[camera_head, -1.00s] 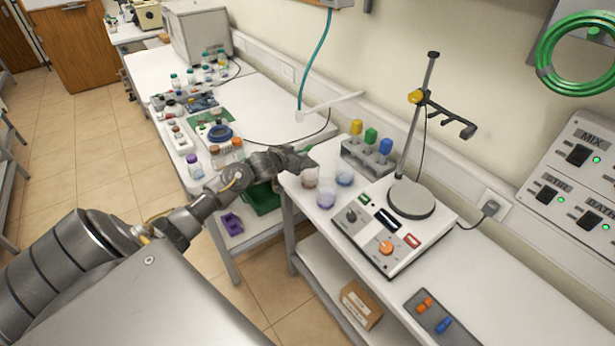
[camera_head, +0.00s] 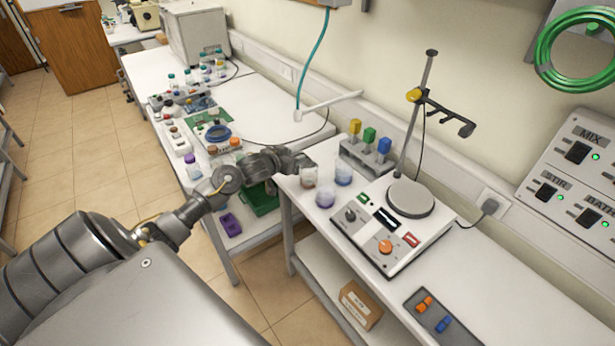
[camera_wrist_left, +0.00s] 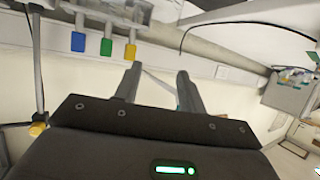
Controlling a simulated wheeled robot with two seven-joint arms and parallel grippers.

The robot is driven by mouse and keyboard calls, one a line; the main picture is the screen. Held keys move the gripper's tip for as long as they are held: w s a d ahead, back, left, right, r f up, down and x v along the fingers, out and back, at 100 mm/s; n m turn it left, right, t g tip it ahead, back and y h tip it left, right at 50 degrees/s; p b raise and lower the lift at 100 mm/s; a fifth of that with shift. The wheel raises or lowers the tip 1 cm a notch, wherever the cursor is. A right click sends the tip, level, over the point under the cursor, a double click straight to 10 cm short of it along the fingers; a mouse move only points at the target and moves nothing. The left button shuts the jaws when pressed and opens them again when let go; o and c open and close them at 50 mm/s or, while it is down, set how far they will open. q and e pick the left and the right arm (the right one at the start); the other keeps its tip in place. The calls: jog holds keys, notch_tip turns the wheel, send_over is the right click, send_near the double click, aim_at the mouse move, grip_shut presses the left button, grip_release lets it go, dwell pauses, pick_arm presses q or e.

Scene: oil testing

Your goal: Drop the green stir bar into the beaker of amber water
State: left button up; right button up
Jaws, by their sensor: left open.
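My left gripper (camera_head: 308,163) is at the left end of the near bench, just above and behind the beaker with the brownish amber tint (camera_head: 309,178). In the left wrist view the gripper (camera_wrist_left: 158,70) has its two fingers apart, with nothing visible between them. A beaker with purple liquid (camera_head: 325,196) and one with blue-violet liquid (camera_head: 343,177) stand beside the amber one. I cannot make out a green stir bar in either view; the inside of the amber beaker is too small to read. My right gripper is not in view.
A rack (camera_head: 366,160) with yellow, green and blue topped items stands behind the beakers. A stirrer plate (camera_head: 380,225) with a clamp stand (camera_head: 418,100) is to the right. A grey tray (camera_head: 421,308) with orange and blue pieces lies at the front. A gap separates the benches.

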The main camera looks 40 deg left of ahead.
pick_arm(q)
jog(key=b+v, duration=0.1)
jog(key=v, duration=0.7)
jog(key=shift+s, duration=0.25)
jog(key=shift+r, duration=0.1)
